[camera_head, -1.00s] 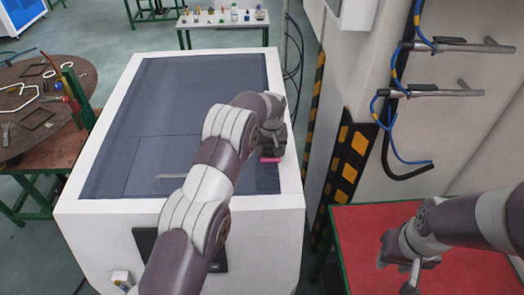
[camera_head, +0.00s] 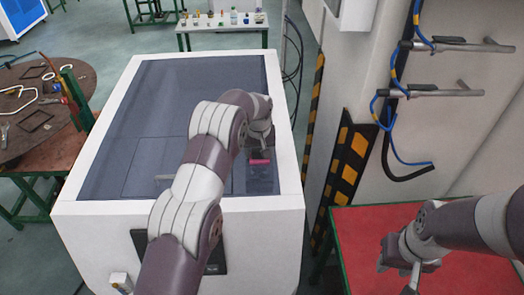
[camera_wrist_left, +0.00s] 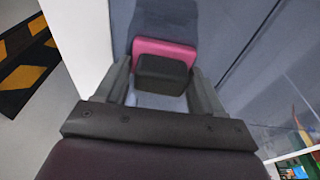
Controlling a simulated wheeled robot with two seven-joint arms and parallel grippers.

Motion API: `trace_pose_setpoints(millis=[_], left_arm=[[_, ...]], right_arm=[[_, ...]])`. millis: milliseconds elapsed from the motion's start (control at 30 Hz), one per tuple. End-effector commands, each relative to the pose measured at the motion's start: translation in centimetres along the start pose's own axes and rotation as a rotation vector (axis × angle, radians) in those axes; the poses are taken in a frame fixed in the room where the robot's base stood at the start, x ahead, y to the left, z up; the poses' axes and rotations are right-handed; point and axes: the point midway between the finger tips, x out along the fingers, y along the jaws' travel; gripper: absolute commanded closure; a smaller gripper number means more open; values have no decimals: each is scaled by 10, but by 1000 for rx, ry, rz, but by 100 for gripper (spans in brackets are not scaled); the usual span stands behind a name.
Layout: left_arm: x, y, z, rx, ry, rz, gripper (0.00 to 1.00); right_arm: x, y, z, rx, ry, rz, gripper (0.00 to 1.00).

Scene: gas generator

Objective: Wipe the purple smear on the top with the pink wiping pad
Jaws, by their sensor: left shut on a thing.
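The pink wiping pad (camera_head: 259,161) is under my left gripper (camera_head: 258,148), near the right edge of the cabinet's dark top (camera_head: 160,110). In the left wrist view the pad (camera_wrist_left: 150,48) has a black block-shaped handle (camera_wrist_left: 162,75), and my left gripper (camera_wrist_left: 162,88) is shut on that handle. The pad is at the top surface; I cannot tell whether it touches. I cannot make out a purple smear in either view; my left arm hides part of the top. My right gripper (camera_head: 402,272) hangs over the red table, its fingers too unclear to judge.
The cabinet has a white rim (camera_head: 285,150) and a small handle (camera_head: 164,178) on its top. A red table (camera_head: 370,225) stands at the right, below a wall with pipes (camera_head: 440,92). A round brown table (camera_head: 40,115) with tools is at the left.

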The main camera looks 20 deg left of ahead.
Motion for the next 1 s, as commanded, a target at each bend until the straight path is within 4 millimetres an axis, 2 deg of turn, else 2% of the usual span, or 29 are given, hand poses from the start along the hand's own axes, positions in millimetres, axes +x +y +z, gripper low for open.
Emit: trace_pose_setpoints(millis=[33,133,500,833,1000], left_arm=[[4,-2,4,0,-14,-5,80],[-6,-1,2,0,-13,-4,80],[-56,0,-8,0,-6,-2,81],[-59,1,-9,0,-5,-1,81],[-75,1,-12,0,-5,-1,81]], right_arm=[[-1,0,0,0,0,0,62],[-6,0,-1,0,0,0,62],[-32,0,-4,0,0,0,62],[-31,0,-4,0,0,0,62],[-42,0,-5,0,0,0,62]])
